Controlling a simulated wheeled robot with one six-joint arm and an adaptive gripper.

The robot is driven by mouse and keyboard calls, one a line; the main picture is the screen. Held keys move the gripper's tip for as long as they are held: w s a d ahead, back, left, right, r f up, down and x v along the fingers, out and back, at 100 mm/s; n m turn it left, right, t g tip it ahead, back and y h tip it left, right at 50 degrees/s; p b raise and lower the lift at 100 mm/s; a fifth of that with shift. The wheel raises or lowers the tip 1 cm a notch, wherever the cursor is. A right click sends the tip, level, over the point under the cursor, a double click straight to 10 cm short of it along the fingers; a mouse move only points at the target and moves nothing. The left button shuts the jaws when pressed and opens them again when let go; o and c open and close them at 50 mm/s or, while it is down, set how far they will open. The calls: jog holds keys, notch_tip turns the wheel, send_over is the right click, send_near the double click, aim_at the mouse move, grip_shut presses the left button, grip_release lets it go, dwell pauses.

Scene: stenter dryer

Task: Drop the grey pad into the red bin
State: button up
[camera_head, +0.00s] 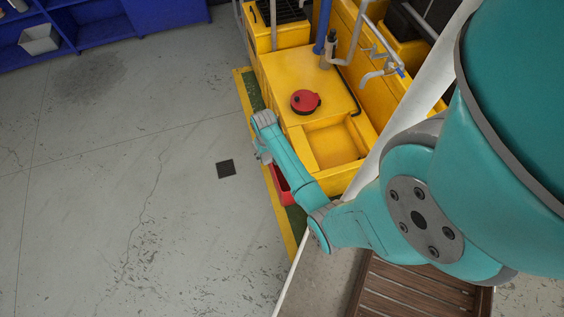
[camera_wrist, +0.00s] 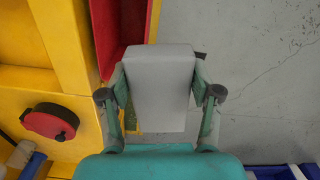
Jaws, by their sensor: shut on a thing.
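My gripper (camera_wrist: 160,85) is shut on the grey pad (camera_wrist: 158,70), with one finger on each side of it in the wrist view. The pad is a pale grey block that hides part of what lies beneath. The red bin (camera_wrist: 118,28) shows at the top of the wrist view, left of the pad and partly covered by it. In the head view the red bin (camera_head: 281,186) stands beside the yellow machine, mostly hidden by my arm. My gripper's end there is small, near the machine's left side, and the pad is hard to make out.
The yellow machine (camera_head: 300,75) carries a round red-and-black object (camera_head: 305,101) and an open recess. A dark square (camera_head: 226,169) lies on the grey floor, which is clear to the left. Blue shelving (camera_head: 95,28) stands at the back left. A slatted wooden surface (camera_head: 405,292) is at the bottom.

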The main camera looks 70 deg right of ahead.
jog(key=s+d+f+m, duration=0.25)
jog(key=s+d, duration=0.25)
jog(key=s, duration=0.3)
notch_tip(320, 180, down, 7)
jog(key=shift+w, duration=0.15)
jog(key=shift+d+r, duration=0.1)
jog(key=o, duration=1.6)
notch_tip(320, 180, up, 12)
jog(key=shift+r, duration=0.1)
